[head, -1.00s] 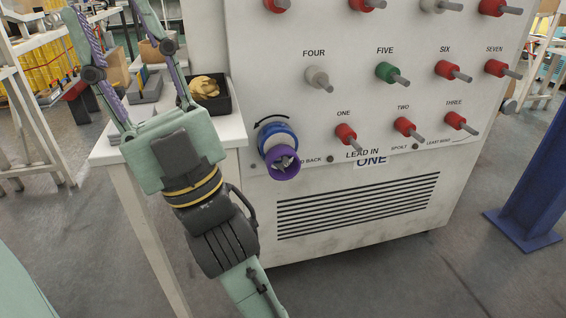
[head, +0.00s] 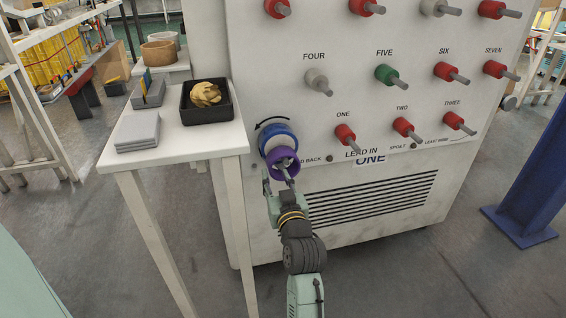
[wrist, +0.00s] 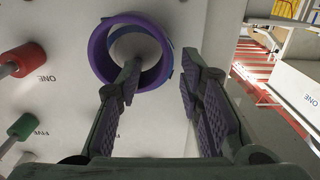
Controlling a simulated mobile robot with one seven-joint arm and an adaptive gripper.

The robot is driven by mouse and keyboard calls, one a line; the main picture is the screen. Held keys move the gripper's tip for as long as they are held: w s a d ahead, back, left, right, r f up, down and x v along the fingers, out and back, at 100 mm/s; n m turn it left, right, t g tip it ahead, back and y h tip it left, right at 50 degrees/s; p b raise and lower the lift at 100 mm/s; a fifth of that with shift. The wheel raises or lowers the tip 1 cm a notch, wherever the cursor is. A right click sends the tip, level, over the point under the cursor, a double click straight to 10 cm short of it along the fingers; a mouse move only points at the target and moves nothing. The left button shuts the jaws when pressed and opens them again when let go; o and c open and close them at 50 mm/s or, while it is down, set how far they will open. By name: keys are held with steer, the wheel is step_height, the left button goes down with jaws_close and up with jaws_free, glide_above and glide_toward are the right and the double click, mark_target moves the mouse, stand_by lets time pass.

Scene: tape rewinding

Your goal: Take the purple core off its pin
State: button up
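The purple core (head: 270,164) is a ring on the lower left pin of the machine's white panel, in front of a blue flange (head: 277,131). In the wrist view the purple core (wrist: 97,55) surrounds a pale round hub (wrist: 133,46). My gripper (head: 278,180) is just below and in front of the core. In the wrist view my gripper (wrist: 161,68) is open. Its left fingertip overlaps the ring's opening and its right fingertip is outside the ring. The ring's right wall shows between them. I cannot tell whether either finger touches it.
Red, green and white pins, such as the green one (head: 385,72), stick out of the panel to the right. A white table (head: 178,148) stands at left with a black tray (head: 187,117) and grey stacked cases (head: 138,130). A blue post (head: 528,180) stands at right.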

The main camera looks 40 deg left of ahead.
mark_target(269, 165)
steer(key=shift+f+b+x, duration=0.2)
steer(key=shift+b+x, duration=0.1)
steer(key=shift+x, duration=3.2)
steer(key=shift+s, duration=0.2)
steer(key=shift+c, duration=0.5)
jaws_close()
